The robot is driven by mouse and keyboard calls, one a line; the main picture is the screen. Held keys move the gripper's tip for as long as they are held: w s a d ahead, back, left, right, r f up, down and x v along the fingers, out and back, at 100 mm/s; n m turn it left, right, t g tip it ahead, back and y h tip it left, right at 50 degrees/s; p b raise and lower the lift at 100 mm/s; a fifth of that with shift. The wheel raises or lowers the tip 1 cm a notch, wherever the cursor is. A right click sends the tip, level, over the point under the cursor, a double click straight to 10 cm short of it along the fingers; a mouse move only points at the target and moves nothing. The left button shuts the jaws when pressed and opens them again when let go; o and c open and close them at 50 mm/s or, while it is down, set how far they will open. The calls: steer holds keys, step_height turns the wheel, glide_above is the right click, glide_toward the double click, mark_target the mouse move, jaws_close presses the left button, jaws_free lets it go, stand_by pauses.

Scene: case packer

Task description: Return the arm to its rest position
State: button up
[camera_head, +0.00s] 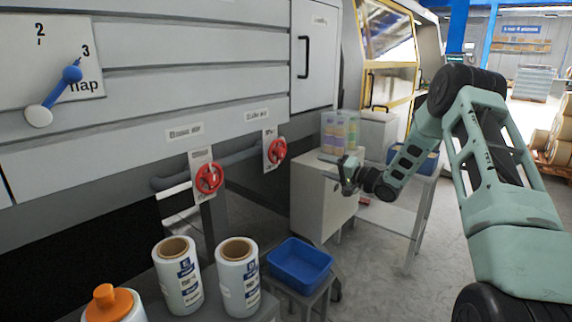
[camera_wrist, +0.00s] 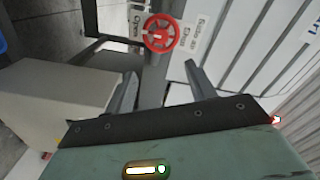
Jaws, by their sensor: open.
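My arm reaches in from the right in the head view, bent at the elbow. My gripper (camera_head: 349,175) is in front of the grey cabinet by the machine, at about the height of its top. In the wrist view my gripper (camera_wrist: 160,85) shows two fingers spread apart with nothing between them. A red handwheel (camera_wrist: 160,34) lies beyond the fingertips in that view, apart from them. In the head view two red handwheels, one nearer (camera_head: 209,178) and one farther (camera_head: 277,150), sit on the machine front, left of my gripper.
A grey cabinet (camera_head: 318,205) stands close below my gripper. Stacked coloured items (camera_head: 339,131) are behind it. A blue bin (camera_head: 299,265) and white film rolls (camera_head: 238,275) stand in front. A selector lever (camera_head: 60,88) is at upper left. Open floor (camera_head: 385,262) lies below my arm.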

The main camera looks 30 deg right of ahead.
steer(key=w+a+r+n+g+h, duration=0.1)
steer(key=a+n+g, duration=0.1)
steer(key=a, duration=0.6)
steer(key=w+a+r+n+g, duration=0.1)
steer(key=w+a+r, duration=0.1)
steer(key=a, duration=0.6)
steer(key=s+a+n+g+h, duration=0.1)
steer(key=s+a+n+g, duration=0.1)
steer(key=s+a, duration=0.45)
steer(key=s+a+n+g+h, duration=0.1)
steer(key=s+a+n+g, duration=0.15)
steer(key=a, duration=0.65)
steer(key=s+a+n+g, duration=0.2)
steer(key=s+a, duration=0.2)
steer(key=s, duration=0.4)
steer(key=s+a+n+g, duration=0.2)
steer(key=s+a+g, duration=0.15)
steer(key=s, duration=0.45)
steer(key=s+a+n+g+h, duration=0.1)
steer(key=s+n+g, duration=0.1)
steer(key=s, duration=0.9)
steer(key=s+a+f+n+g+h, duration=0.1)
steer(key=s+n+g, duration=0.1)
steer(key=s, duration=0.9)
steer(key=shift+n+h, duration=0.3)
steer(key=shift+n, duration=0.35)
steer(key=shift+w+a+f, duration=0.1)
steer(key=shift+a, duration=0.05)
